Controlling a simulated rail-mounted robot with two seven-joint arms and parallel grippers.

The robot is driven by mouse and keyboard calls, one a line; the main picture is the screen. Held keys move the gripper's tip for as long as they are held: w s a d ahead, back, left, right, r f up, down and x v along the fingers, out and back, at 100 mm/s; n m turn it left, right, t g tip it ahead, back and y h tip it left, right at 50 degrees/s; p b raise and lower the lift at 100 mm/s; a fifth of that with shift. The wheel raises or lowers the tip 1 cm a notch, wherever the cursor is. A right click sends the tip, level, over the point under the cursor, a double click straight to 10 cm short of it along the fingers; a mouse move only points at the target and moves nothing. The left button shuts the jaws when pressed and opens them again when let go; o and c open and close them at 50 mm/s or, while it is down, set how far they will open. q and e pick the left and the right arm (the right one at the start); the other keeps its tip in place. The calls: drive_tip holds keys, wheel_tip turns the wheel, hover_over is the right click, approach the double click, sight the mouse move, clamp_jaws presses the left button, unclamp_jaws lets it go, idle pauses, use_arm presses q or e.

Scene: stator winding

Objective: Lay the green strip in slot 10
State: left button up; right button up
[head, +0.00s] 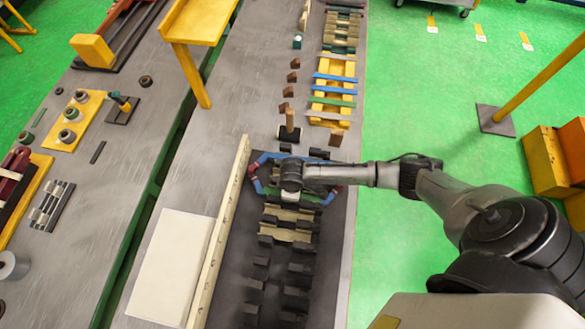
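A green strip (332,101) lies across a yellow rack (350,70), between blue strips and a pale strip. The dark stator bed (240,290) has rows of black blocks with slots between them; no slot numbers can be read. A blue coil with red parts (262,159) sits at the bed's far part. My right arm comes in from the right, and my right gripper (290,186) is over the middle of this coil. Its wrist hides the fingers, so I cannot see whether they are open or hold anything. My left gripper is not in view.
A long pale rail (222,226) runs along the bed's left side, beside a white panel (168,266). A wooden-handled tool (289,125) stands just beyond the coil. Small brown blocks (288,92) stand left of the rack. A yellow stand (198,22) rises at the back left.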

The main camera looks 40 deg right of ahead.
drive_tip(key=shift+f, duration=0.35)
idle(0.4)
drive_tip(key=o, duration=1.1)
drive_tip(key=shift+r, duration=0.15)
drive_tip(key=shift+r+p, duration=0.1)
drive_tip(key=shift+p, duration=0.3)
drive_tip(key=shift+r+p, duration=0.45)
drive_tip(key=shift+p, duration=0.15)
drive_tip(key=shift+r, duration=0.1)
